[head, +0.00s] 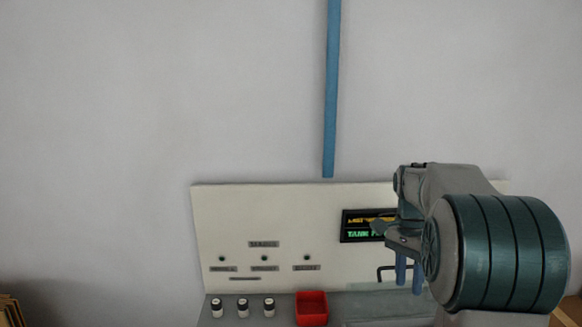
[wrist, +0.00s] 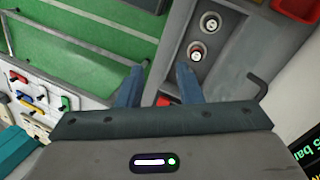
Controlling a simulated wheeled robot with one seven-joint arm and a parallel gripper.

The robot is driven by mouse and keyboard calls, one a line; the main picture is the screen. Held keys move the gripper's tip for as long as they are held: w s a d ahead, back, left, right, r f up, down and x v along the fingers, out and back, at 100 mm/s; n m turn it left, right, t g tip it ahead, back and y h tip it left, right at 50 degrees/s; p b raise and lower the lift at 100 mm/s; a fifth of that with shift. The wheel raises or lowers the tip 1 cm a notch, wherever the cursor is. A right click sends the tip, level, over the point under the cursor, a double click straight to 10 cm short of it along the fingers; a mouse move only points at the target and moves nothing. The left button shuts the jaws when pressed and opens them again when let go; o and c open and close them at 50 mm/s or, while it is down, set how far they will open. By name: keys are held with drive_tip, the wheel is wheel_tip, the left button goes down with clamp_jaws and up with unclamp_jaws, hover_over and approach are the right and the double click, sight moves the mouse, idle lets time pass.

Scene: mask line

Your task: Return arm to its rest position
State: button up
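My gripper (head: 409,285) is at the right in the head view, raised in front of a pale panel (head: 240,215), with its blue fingers pointing down. In the wrist view, the two blue fingers of my gripper (wrist: 158,80) stand apart with nothing between them. My grey and teal arm covers the right part of the panel and part of a dark display with green and yellow text (head: 358,224).
Several small white dark-topped containers (head: 243,307) and a red bin (head: 311,308) stand on the grey bench below the panel. A green surface (wrist: 90,45) and a board with coloured parts (wrist: 40,100) show in the wrist view. A blue pipe (head: 332,90) runs up the wall.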

drive_tip(key=s+a+f+n+t+b, duration=0.1)
drive_tip(key=s+a+n+t, duration=0.2)
drive_tip(key=s, duration=0.7)
drive_tip(key=s+a+f+n+t+b, duration=0.1)
drive_tip(key=s+a+f+n+t, duration=0.1)
drive_tip(key=s+a+n, duration=0.5)
drive_tip(key=s+n+t, duration=0.1)
drive_tip(key=s+n, duration=0.2)
drive_tip(key=shift+t, duration=0.4)
